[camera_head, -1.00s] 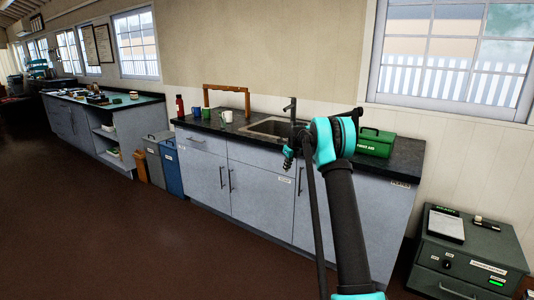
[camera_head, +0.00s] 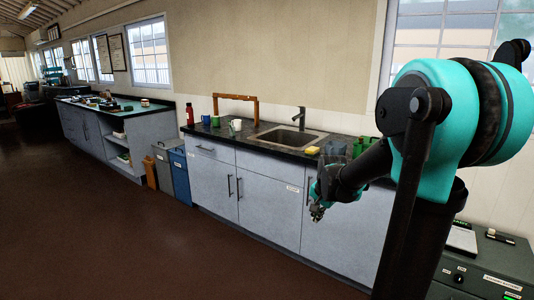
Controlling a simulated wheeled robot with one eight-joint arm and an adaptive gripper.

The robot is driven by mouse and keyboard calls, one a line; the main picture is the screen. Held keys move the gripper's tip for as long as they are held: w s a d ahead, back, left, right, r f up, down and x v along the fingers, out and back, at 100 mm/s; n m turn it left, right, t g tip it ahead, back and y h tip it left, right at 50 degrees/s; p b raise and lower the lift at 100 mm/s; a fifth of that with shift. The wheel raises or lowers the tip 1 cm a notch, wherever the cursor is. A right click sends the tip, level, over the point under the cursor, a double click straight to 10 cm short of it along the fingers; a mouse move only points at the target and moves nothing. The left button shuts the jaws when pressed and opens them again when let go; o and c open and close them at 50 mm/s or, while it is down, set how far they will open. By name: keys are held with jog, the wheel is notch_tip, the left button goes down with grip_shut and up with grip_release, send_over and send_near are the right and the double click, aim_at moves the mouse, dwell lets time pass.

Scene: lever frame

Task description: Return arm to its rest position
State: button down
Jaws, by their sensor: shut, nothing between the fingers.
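My arm rises at the right of the picture, with its large teal joint in front of the window. A thinner dark link reaches down and left from it to my gripper (camera_head: 317,213). My gripper is small in view, shut and empty, with its fingers pointing down. It shows in front of the pale grey-blue cabinet doors (camera_head: 265,198), below the level of the dark countertop. I cannot tell how far it is from the doors.
The countertop (camera_head: 262,146) holds a sink (camera_head: 290,138), a white mug (camera_head: 235,125), a red bottle (camera_head: 190,115) and a yellow sponge (camera_head: 312,150). Green items (camera_head: 360,146) are partly hidden by my arm. A dark cabinet (camera_head: 490,270) stands at the lower right. Brown floor (camera_head: 150,250) is clear at left.

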jog(key=s+f+n, duration=0.4)
jog(key=s, duration=0.7)
jog(key=s+d+f+n, duration=0.1)
jog(key=s+f+n, duration=0.3)
jog(key=s, duration=0.7)
jog(key=shift+d+f+n+h, duration=0.15)
jog(key=shift+n+h, duration=0.15)
jog(key=shift+n, duration=0.3)
